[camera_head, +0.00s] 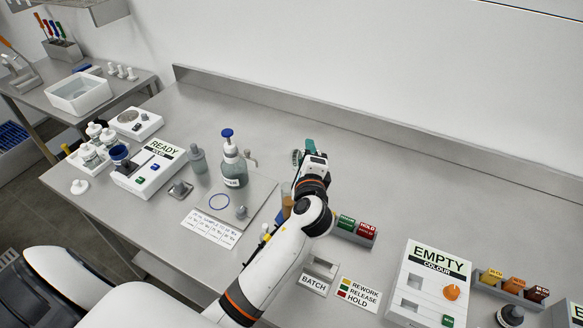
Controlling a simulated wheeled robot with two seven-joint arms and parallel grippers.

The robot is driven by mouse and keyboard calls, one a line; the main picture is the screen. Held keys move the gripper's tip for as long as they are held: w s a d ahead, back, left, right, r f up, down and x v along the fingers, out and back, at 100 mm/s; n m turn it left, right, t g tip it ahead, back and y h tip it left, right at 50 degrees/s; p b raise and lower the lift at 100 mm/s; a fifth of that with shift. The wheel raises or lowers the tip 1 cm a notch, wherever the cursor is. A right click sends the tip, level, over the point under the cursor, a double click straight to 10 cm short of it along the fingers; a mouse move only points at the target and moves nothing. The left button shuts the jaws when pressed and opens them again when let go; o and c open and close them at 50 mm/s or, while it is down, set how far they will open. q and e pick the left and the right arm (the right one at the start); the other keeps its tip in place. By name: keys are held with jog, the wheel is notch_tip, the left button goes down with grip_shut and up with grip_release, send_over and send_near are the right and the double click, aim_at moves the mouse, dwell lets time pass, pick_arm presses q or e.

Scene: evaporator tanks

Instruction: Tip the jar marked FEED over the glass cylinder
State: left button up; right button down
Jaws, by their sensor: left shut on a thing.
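My left gripper (304,155) is at the end of the white arm that rises from the bottom of the view. It is shut on a small greyish, clear-looking jar (296,158), mostly hidden by the gripper. No FEED marking can be read on it. A glass cylinder (287,204) with amber contents stands just below and left of the gripper, partly covered by my arm. My right gripper is out of view.
A metal plate (259,192) with a blue ring lies left of my arm. READY (152,168) and EMPTY (430,280) units stand left and right. Green and red HOLD blocks (366,229) sit right of the arm. The back of the bench is clear.

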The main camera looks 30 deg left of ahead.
pick_arm(q)
jog(key=shift+s+r+n+t+b, duration=0.1)
jog(key=shift+r+n+t+b, duration=0.3)
jog(key=shift+n+b, duration=0.45)
dwell(2.4)
jog(key=shift+s+a+r+n+t+b, duration=0.25)
jog(key=shift+n+b, duration=0.5)
jog(key=shift+b, duration=0.45)
dwell(2.0)
jog(key=shift+w+d, duration=0.1)
dwell(1.0)
jog(key=shift+r+m+p, duration=0.1)
jog(key=shift+m+p, duration=0.2)
jog(key=shift+p, duration=0.55)
jog(key=shift+w+p, duration=0.1)
jog(key=shift+p, duration=0.35)
jog(key=shift+f+m, duration=0.25)
jog(key=shift+m, duration=0.05)
